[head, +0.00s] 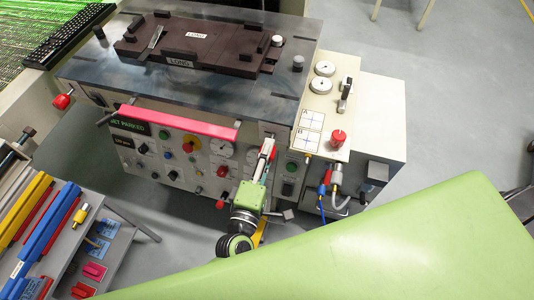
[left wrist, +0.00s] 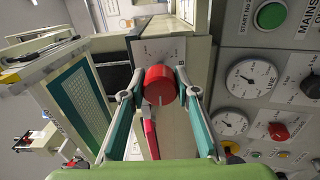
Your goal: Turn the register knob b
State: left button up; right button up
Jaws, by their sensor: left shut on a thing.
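The red round register knob b (left wrist: 160,85) has a pale line on its face and sits on a grey plate with a "B" printed beside it. My left gripper (left wrist: 161,93) has one teal finger on each side of the knob and is shut on it. In the head view my left gripper (head: 266,153) reaches up to the front edge of the machine, right of the dial panel; the knob is mostly hidden there by the fingers. My right gripper is not in view.
The front panel (head: 180,155) beside the gripper carries gauges, buttons and knobs, with a pink-red bar (head: 180,122) above it. Another red knob (head: 338,136) stands on the cream side panel (head: 322,98). Hoses hang below it.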

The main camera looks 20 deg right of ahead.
pick_arm(q)
jog(key=shift+n, duration=0.5)
jog(key=o, duration=1.1)
jog(key=v, duration=1.2)
